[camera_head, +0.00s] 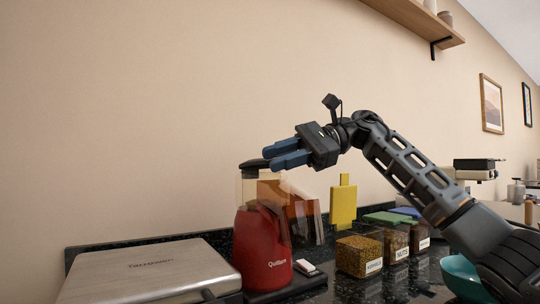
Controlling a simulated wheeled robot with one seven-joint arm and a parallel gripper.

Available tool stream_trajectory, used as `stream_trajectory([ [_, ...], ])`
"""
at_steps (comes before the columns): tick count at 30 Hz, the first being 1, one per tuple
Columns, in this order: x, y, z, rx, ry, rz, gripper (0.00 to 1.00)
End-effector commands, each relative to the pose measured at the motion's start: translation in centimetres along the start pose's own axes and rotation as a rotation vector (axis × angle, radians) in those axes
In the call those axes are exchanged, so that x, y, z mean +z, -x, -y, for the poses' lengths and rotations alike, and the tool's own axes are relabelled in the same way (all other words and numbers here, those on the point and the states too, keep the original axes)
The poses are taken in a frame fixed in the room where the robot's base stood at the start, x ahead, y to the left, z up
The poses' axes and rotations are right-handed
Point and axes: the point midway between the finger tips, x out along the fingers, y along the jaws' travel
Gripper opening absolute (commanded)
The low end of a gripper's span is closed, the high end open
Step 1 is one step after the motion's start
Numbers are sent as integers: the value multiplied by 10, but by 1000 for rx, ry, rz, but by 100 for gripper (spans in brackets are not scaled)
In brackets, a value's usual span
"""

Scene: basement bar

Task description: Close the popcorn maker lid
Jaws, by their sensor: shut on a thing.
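The popcorn maker (262,250) is the red appliance on the dark counter, left of the picture's middle. Its upper part is a clear section (247,187). The dark lid (251,164) shows at the top of it, just left of my fingertips. My gripper (269,158) reaches in from the right with its blue fingers at the lid's level. It is shut on the lid, though the exact contact is small and partly hidden by the fingers. I cannot tell whether the lid sits fully flat.
A silver Tarrowen appliance (150,272) stands at left. Brown-orange panels (303,215), a yellow board (343,203) and labelled containers (359,255) stand to the right. A teal bowl (462,276) lies below my arm. A wall shelf (420,20) is above.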

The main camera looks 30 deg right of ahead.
Motion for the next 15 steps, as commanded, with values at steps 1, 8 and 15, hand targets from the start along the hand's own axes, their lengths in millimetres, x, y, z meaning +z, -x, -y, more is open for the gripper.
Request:
stream_trajectory([
  [1, -12, -2, -7, -4, -2, -9, 0],
  [8, -14, -3, -10, -23, 41, -9, 0],
  [15, -13, -3, -9, -28, 50, -9, 0],
])
